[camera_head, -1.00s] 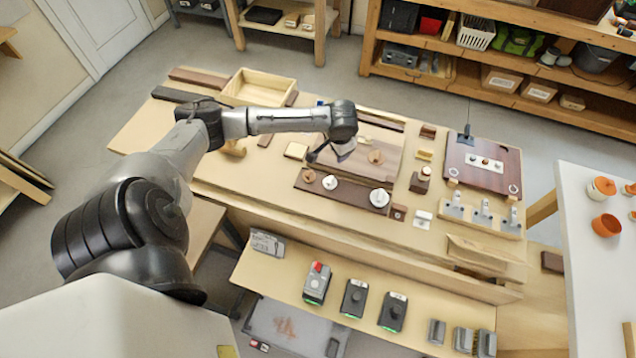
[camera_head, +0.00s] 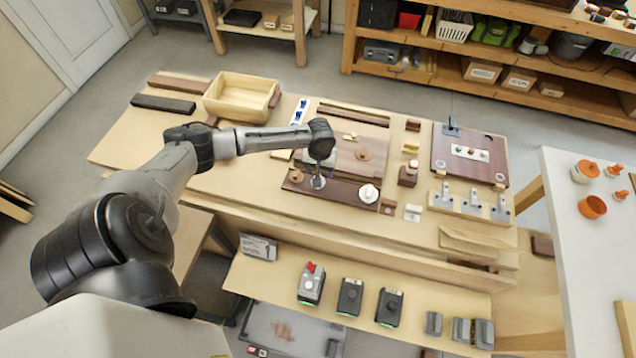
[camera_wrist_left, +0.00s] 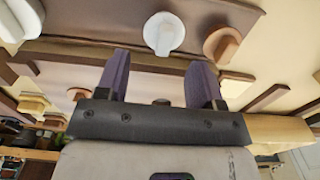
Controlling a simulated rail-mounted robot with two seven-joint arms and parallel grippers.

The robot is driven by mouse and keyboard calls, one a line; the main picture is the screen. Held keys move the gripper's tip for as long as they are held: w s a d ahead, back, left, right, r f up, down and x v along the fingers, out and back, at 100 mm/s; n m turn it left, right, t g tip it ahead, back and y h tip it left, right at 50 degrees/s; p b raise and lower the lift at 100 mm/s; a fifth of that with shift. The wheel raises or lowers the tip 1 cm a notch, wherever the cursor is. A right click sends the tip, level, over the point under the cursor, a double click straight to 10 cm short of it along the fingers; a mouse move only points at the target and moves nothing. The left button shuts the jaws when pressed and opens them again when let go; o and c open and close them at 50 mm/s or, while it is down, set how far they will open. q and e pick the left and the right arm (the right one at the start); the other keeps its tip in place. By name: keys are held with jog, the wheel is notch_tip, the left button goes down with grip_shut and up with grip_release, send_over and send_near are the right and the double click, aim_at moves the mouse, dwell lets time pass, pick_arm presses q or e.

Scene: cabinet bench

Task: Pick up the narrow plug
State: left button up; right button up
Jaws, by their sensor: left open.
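On a dark brown board (camera_head: 342,189) near the bench's front edge stand a tan wooden plug (camera_head: 297,175), a small white plug (camera_head: 318,183) and a wider white plug (camera_head: 369,193). The small white plug, in the middle, looks like the narrow one. My left gripper (camera_head: 319,172) points down at it and partly hides it. In the left wrist view my left gripper (camera_wrist_left: 161,60) is open and empty, its purple fingers on either side of the line to the small white plug (camera_wrist_left: 163,35), which lies just beyond the fingertips. My right gripper is not in view.
A brown board with a wooden knob (camera_head: 363,154) lies behind the plugs. A light wooden tray (camera_head: 240,112) stands at the back left. Small blocks and a dark red panel (camera_head: 468,170) are to the right. Several switch boxes (camera_head: 350,297) sit on the lower front shelf.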

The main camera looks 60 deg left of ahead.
pick_arm(q)
jog(key=shift+s+f+b, duration=0.15)
jog(key=shift+f+b, duration=0.4)
jog(key=shift+f, duration=2.6)
jog(key=shift+a, duration=0.1)
jog(key=c, duration=0.5)
